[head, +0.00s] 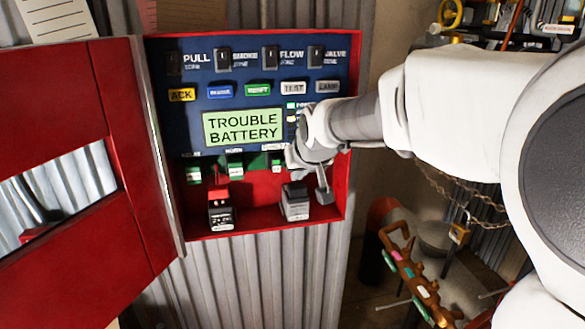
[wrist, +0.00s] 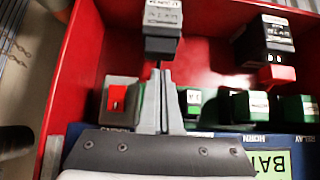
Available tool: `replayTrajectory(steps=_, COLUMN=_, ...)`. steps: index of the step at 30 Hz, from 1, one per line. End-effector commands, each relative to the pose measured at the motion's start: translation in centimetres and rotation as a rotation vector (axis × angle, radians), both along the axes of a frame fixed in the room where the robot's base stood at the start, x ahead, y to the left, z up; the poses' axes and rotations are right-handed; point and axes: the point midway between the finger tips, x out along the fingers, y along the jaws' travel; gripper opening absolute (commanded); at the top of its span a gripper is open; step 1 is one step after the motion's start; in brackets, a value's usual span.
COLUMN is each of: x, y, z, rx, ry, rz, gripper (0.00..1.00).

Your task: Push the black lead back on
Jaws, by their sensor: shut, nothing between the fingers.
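The right battery (head: 295,208) stands on the floor of the red cabinet's lower bay; the wrist view shows it top centre (wrist: 162,14). A dark grey block, which looks like the black lead (wrist: 160,46), is at its near end. I cannot tell if it is fully seated. My gripper (wrist: 158,72) is shut and empty, its fingertips at or just short of that block. In the head view my gripper (head: 310,165) hides part of the bay. The left battery (head: 221,214) has a red lead (head: 218,190) on it; the red lead also shows in the wrist view (wrist: 279,75).
The display (head: 243,127) reads TROUBLE BATTERY. Green terminal blocks (head: 235,168) line the bay's upper edge. A grey box with a red part (wrist: 117,97) is beside my fingers. The bay's red side wall and open red door (head: 75,215) bound the space. Floor between the batteries is clear.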

Motion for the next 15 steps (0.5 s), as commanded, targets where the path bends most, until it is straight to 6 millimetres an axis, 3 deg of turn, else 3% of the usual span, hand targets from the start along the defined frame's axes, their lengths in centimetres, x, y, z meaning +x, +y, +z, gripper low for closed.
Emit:
replayTrajectory(steps=1, x=0.2, y=0.0, z=1.7, rx=0.001, ry=-0.005, rz=0.0, gripper=0.0)
replayTrajectory(steps=3, x=0.4, y=0.0, z=3.1, rx=0.002, ry=-0.009, rz=-0.001, gripper=0.0)
replayTrajectory(steps=15, x=-5.2, y=-1.1, z=8.1, rx=0.003, ry=-0.013, rz=0.0, gripper=0.0)
